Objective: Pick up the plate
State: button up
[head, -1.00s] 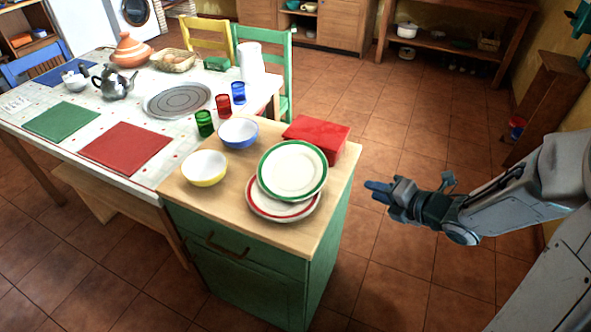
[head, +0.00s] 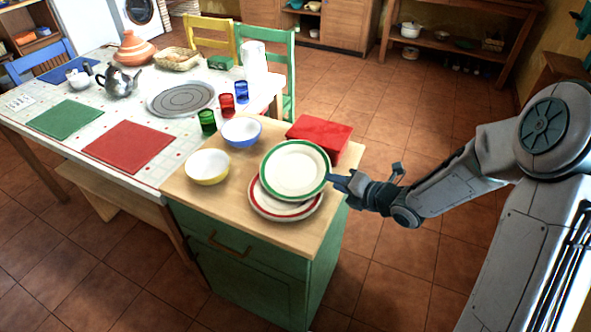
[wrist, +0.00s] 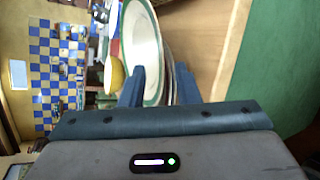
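The green-rimmed white plate (head: 295,170) lies on top of a stack on the wooden counter top, tilted and offset over red-rimmed plates (head: 284,209). My gripper (head: 337,181) is at its right rim in the head view. In the wrist view, the green-rimmed plate (wrist: 146,45) reaches down between the two blue fingers of my gripper (wrist: 160,80). The fingers stand apart, one on each side of the rim, with a gap showing. The edges of the lower plates show close to the right finger. Whether a finger touches a plate is unclear.
A red box (head: 322,137) stands just behind the plates. A yellow bowl (head: 208,167) and a blue bowl (head: 241,131) stand to their left. The green cabinet (head: 255,275) carries them all. The tiled floor right of the counter is open.

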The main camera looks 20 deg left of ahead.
jog(key=shift+x, duration=1.3)
grip_shut()
jog(key=shift+r, duration=0.15)
